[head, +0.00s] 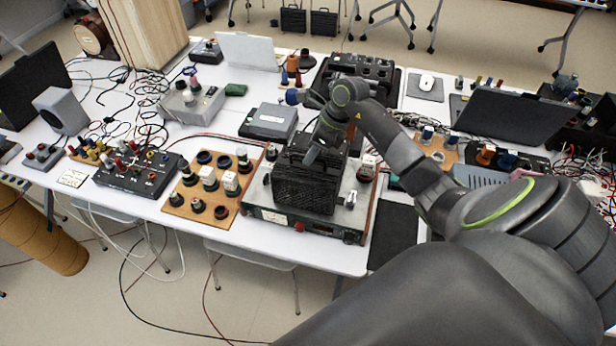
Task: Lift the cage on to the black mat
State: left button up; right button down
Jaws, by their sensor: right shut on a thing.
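The cage (303,190) is a black box with a ribbed or mesh front, over the top of a grey instrument with a dark front panel. I cannot tell whether it rests on the instrument or hangs just above it. My right gripper (314,155) reaches in from the right and is shut on the cage's upper part; the fingertips are small and dark against it. The black mat (393,238) lies flat to the right of the instrument at the table's front edge, partly hidden by my right arm. My left gripper is not in view.
The instrument (262,214) carries knobs and terminals beside the cage. A wooden board (176,207) with several round parts lies to its left. A grey box (268,122) stands behind. Laptops, cables and a mouse (427,82) crowd the white table. The visible mat surface is bare.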

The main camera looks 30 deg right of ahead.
jog(key=shift+r, duration=0.15)
dwell(0.5)
jog(key=shift+r+b, duration=0.3)
jog(key=shift+r, duration=0.1)
notch_tip(320, 180, up, 9)
jog(key=b, duration=0.3)
notch_tip(320, 180, up, 3)
jog(key=shift+r+p, duration=0.2)
jog(key=shift+p, duration=0.35)
